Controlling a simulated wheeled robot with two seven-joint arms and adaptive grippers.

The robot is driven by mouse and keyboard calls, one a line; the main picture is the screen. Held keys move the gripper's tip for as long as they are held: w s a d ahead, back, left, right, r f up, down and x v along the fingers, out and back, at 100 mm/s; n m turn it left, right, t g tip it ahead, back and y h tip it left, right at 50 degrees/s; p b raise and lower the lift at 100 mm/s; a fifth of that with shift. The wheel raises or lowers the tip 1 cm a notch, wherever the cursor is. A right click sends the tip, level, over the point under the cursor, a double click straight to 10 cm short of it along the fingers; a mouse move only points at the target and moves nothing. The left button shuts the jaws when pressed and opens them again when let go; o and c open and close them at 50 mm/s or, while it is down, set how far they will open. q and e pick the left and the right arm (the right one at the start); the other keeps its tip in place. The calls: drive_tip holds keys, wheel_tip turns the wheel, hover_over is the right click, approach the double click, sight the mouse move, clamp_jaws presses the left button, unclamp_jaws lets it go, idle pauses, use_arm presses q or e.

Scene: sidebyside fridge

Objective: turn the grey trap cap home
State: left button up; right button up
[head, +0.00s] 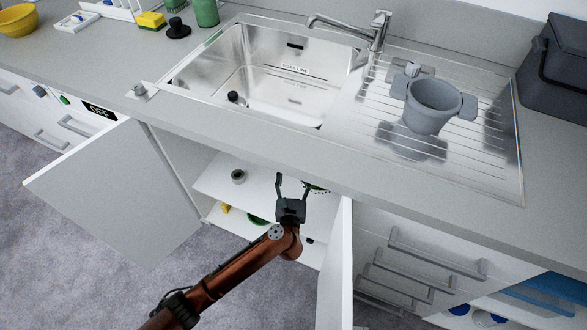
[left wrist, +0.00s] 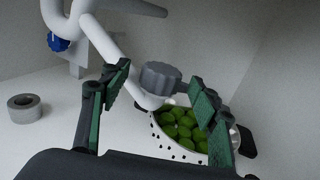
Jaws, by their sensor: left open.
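The grey trap cap (left wrist: 160,77) shows in the left wrist view as a dark knob at the lower end of the white drain pipe (left wrist: 105,45). My left gripper (left wrist: 160,98) is open, with one finger on each side of the cap in that view. The cap looks nearer the right finger; I cannot tell whether they touch. In the head view my left gripper (head: 292,188) reaches into the open cupboard under the sink, and the cap is hidden there. My right gripper is not in view.
A perforated bowl of green fruit (left wrist: 180,135) stands just behind the right finger. A grey ring (left wrist: 24,108) lies on the cupboard shelf (head: 215,180). A blue knob (left wrist: 57,42) is on the pipework. Open doors (head: 115,190) flank the cupboard. A grey pot (head: 432,108) stands on the drainboard.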

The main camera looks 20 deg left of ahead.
use_arm(q)
drive_tip(key=p+v, duration=0.1)
drive_tip(key=v, duration=0.3)
drive_tip(key=shift+s+d+p, duration=0.1)
drive_tip(key=shift+s+p, duration=0.25)
drive_tip(key=shift+s, duration=0.05)
